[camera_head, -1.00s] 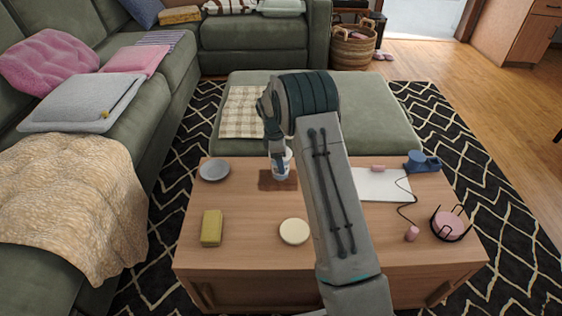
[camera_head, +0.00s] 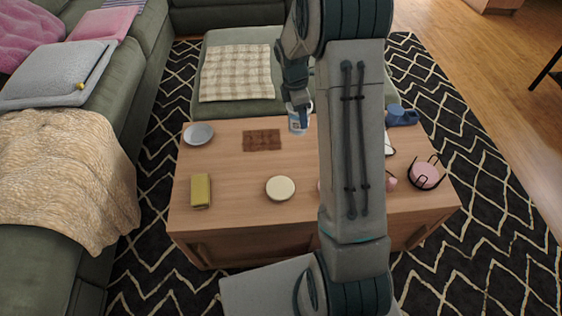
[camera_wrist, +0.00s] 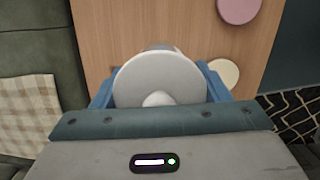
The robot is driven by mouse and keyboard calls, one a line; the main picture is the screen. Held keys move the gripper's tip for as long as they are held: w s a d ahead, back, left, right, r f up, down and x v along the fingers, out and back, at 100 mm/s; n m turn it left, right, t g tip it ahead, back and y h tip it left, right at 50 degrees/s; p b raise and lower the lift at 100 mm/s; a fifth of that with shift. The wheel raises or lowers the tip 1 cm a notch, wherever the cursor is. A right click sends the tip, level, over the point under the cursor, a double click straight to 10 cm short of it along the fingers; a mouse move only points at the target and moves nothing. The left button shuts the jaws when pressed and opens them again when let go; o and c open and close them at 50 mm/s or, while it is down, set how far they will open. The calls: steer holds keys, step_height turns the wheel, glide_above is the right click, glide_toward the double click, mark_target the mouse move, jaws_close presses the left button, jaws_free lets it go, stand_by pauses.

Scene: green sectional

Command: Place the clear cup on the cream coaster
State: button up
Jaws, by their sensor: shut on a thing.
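The clear cup (camera_head: 298,124) is held by my gripper (camera_head: 298,106) above the back part of the wooden table, to the right of the brown woven mat. In the wrist view my gripper (camera_wrist: 157,92) has its blue fingers on both sides of the cup, whose round pale top (camera_wrist: 160,76) fills the space between them. The cream coaster (camera_head: 281,188) lies flat and bare near the table's front middle, apart from the cup. In the wrist view the coaster (camera_wrist: 226,72) is partly hidden behind a finger.
The brown mat (camera_head: 262,140) is empty. A grey bowl (camera_head: 198,133) and a yellow block (camera_head: 201,190) are at the table's left. A blue object (camera_head: 402,115) and a pink item in a black holder (camera_head: 424,174) are at the right. My arm hides part of the table.

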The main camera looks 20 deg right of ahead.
steer(key=s+n+t+b, duration=0.1)
steer(key=s+n+b, duration=0.4)
steer(key=s, duration=1.3)
steer(key=shift+w+a+f+n+b, duration=0.45)
steer(key=shift+w+a+f+b, duration=0.45)
steer(key=shift+a+f, duration=0.75)
steer(key=shift+w+a+f+n+b, duration=0.4)
steer(key=shift+w+a+f+b, duration=0.5)
steer(key=shift+a+f, duration=0.75)
steer(key=shift+w+a+f+n+b, duration=0.45)
steer(key=shift+w+a+f+b, duration=0.45)
steer(key=shift+a+f, duration=0.75)
steer(key=shift+w+d+f, duration=0.1)
steer(key=shift+d, duration=0.05)
steer(key=shift+f, duration=0.1)
steer(key=o, duration=1.1)
